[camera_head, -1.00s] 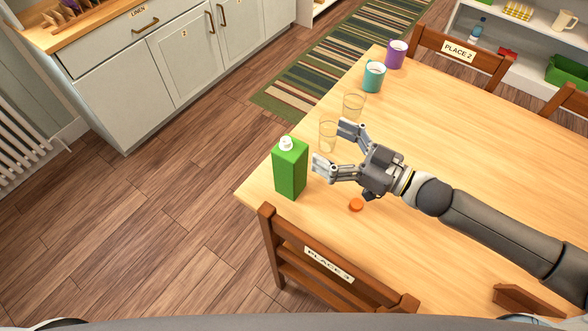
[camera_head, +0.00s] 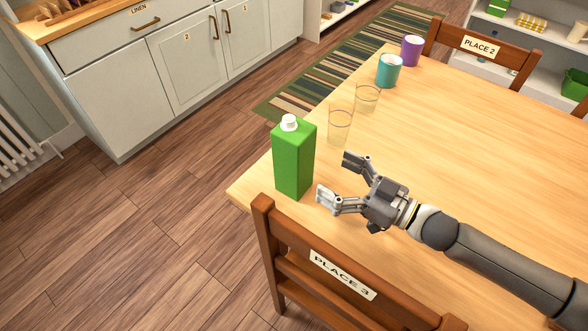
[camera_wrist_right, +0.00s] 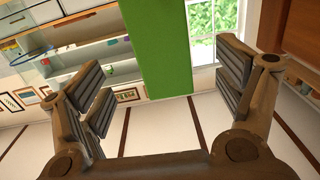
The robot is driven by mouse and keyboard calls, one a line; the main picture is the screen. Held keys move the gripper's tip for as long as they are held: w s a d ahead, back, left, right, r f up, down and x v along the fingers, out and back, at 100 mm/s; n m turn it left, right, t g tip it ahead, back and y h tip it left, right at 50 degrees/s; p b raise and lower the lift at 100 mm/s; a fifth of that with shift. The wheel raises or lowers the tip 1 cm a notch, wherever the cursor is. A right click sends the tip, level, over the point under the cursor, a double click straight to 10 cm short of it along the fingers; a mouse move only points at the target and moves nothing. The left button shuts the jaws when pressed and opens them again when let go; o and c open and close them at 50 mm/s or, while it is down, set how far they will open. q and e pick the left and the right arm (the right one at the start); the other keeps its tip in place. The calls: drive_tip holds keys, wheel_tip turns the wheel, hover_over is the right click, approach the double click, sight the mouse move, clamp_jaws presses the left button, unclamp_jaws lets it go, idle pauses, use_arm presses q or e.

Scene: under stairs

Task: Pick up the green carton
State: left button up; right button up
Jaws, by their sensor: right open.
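The green carton (camera_head: 293,160) with a white cap stands upright near the table's left corner in the head view. My right gripper (camera_head: 336,176) is open, to the right of the carton, with its fingers pointing toward it. The carton and the fingers look apart. In the right wrist view the carton (camera_wrist_right: 163,45) shows as a green band at the top, between the open fingers (camera_wrist_right: 165,90) and beyond them. My left gripper is not in view.
Two clear glasses (camera_head: 340,127) (camera_head: 367,98), a teal mug (camera_head: 389,71) and a purple mug (camera_head: 411,51) line the left edge of the wooden table (camera_head: 480,150). A chair marked PLACE 3 (camera_head: 340,273) stands at the near edge. The table's middle is clear.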

sight(294, 123)
drive_tip(key=x, duration=0.5)
drive_tip(key=shift+p, duration=0.3)
drive_tip(key=x, duration=0.5)
drive_tip(key=shift+w+a+f, duration=0.2)
drive_tip(key=shift+a+f, duration=0.15)
drive_tip(key=shift+c, duration=0.4)
drive_tip(key=c, duration=1.7)
drive_tip(key=shift+r, duration=0.15)
drive_tip(key=shift+c, duration=0.4)
wheel_tip(294, 123, up, 10)
drive_tip(key=shift+p, duration=0.8)
